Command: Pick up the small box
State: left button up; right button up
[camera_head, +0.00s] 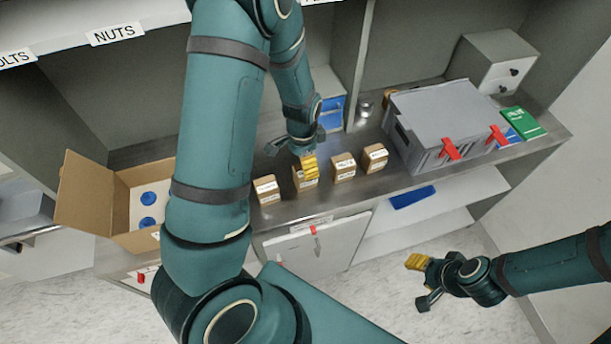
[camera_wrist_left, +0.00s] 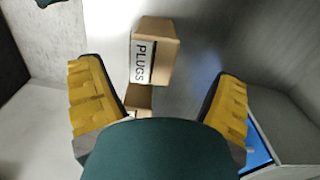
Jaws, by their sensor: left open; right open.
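Several small brown boxes with white labels stand in a row on the metal counter: a left one (camera_head: 266,190), a second (camera_head: 305,181), a third (camera_head: 344,168) and a right one (camera_head: 375,158). My left gripper (camera_head: 307,164) is open at the second box and partly covers it; contact cannot be told. In the left wrist view, a box labelled PLUGS (camera_wrist_left: 157,52) shows between and beyond the open fingers (camera_wrist_left: 158,88). Another box (camera_wrist_left: 138,98) is mostly hidden below it. My right gripper (camera_head: 421,282) is open and empty over the floor, right of the counter front.
A grey lidded bin (camera_head: 445,115) with red latches stands right of the boxes. An open cardboard carton (camera_head: 95,195) with blue round items stands at left. A blue bin (camera_head: 332,113) sits behind the row. Green and blue packs (camera_head: 522,123) lie at the right end.

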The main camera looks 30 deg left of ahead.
pick_arm(q)
jog(key=shift+d+f, duration=0.25)
jog(key=shift+f, duration=1.3)
jog(key=shift+d+f, duration=0.2)
jog(key=shift+f, duration=1.35)
jog(key=c, duration=1.4)
